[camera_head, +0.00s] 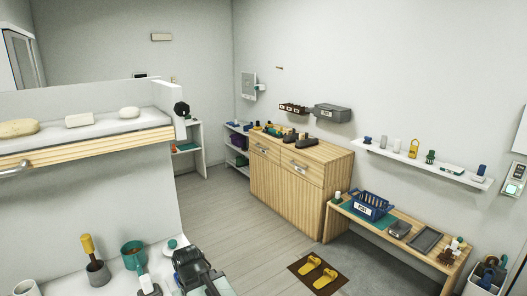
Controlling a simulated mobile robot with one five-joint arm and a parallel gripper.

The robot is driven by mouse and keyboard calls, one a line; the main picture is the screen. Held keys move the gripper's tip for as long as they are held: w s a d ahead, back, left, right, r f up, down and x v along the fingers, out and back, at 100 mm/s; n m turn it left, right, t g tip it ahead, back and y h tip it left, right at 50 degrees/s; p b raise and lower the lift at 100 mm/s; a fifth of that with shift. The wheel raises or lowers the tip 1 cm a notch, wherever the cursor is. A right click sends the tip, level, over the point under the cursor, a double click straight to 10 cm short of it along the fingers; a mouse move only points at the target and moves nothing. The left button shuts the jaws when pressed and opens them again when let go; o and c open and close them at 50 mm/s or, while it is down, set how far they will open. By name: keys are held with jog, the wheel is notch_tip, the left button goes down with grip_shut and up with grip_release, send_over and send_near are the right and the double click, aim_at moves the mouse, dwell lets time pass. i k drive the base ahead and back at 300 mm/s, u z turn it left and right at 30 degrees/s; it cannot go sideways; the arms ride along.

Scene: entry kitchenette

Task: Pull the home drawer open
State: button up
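A light wooden cabinet (278,189) stands against the back wall. Its top row has two drawer fronts, a left drawer (266,154) and a right drawer (306,175), each with a small metal handle. Both look closed. I cannot read any label that tells which is the home drawer. My gripper (192,262) appears as a dark shape at the bottom, over the near white counter and far from the cabinet. Its fingers are too unclear to tell open from shut.
A low wooden bench (412,254) with a blue basket (369,205) stands right of the cabinet. Yellow slippers (316,268) lie on a brown mat before it. A half wall with a ledge (98,131) rises at left. The floor (232,215) before the cabinet is clear.

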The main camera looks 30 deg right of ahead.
aim_at(269, 150)
jog(key=z, duration=1.2)
jog(key=i, duration=3.55)
jog(key=u, duration=1)
jog(key=i, duration=1.5)
jog(key=u, duration=1.15)
